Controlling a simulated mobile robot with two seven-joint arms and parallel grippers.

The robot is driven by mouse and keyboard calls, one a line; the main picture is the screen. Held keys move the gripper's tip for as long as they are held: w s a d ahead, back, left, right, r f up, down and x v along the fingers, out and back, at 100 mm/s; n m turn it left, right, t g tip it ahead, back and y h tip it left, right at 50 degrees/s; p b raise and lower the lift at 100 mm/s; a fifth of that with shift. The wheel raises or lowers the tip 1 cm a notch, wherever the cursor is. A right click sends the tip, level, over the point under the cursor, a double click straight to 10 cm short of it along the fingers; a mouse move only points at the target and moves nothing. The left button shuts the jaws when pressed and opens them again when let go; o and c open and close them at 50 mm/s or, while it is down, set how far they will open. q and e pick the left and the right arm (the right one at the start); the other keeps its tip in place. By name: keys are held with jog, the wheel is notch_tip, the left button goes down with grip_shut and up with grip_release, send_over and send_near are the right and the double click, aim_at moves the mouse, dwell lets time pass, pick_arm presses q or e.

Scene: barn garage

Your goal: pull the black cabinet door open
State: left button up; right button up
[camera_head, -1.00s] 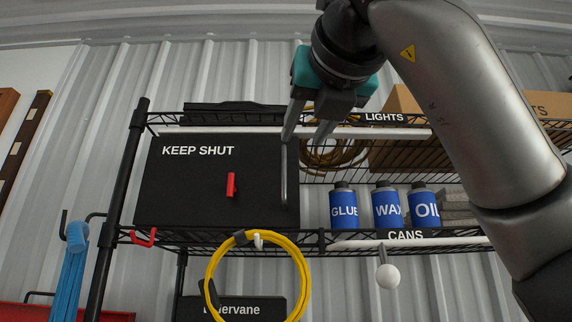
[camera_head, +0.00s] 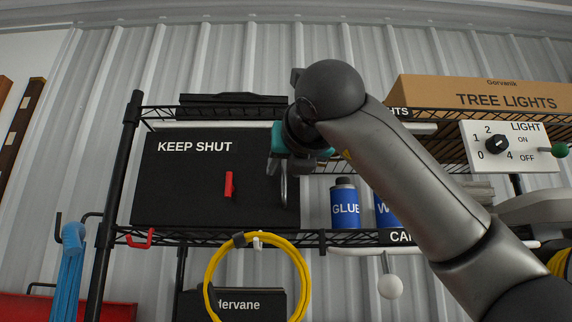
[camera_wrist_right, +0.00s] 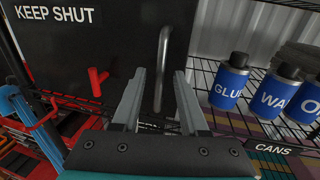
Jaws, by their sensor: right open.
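The black cabinet door (camera_head: 185,185) is marked KEEP SHUT and looks shut, with a red latch or knob (camera_head: 229,184) on its face. A vertical grey bar handle (camera_wrist_right: 162,70) runs near the door's right edge; in the head view my right gripper and wrist partly cover it. My right gripper (camera_wrist_right: 162,80) is open, its two fingers pointing at the door with the handle between them in the wrist view. I cannot tell whether the fingers reach around the bar in depth. My left gripper is not in view.
Blue GLUE (camera_head: 344,204) and WAX (camera_wrist_right: 271,98) bottles stand right of the cabinet on the wire shelf. A yellow cable coil (camera_head: 214,268) hangs below. A light switch panel (camera_head: 510,146) and TREE LIGHTS box (camera_head: 480,97) are at upper right.

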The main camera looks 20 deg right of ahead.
jog(key=shift+c, duration=0.2)
grip_shut()
dwell(1.1)
